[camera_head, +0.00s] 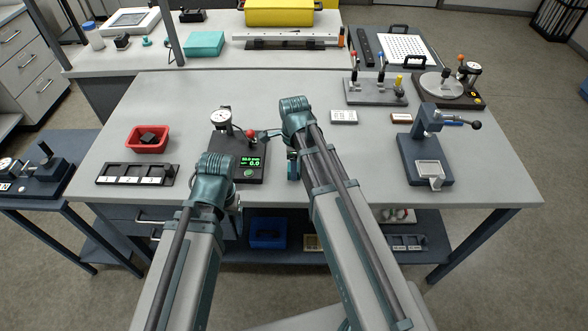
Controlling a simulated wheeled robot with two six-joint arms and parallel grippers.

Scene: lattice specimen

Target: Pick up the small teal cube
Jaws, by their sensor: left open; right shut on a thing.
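My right gripper (271,133) reaches left from under its wrist, beside the tester's red-knobbed lever. It is shut on a small teal piece (262,136), which looks like the teal cube; it is tiny here and partly covered by the fingers. Whether it touches the tester cannot be told. My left gripper (235,203) is open, mostly hidden beneath its own wrist, near the table's front edge and the tester's front.
The tester (250,173) with a green display and dial stands at mid-table. A red tray (147,139) with a dark block and a black slotted rack (137,174) lie left. A blue-grey press (425,160) stands right. The table between the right arm and the press is clear.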

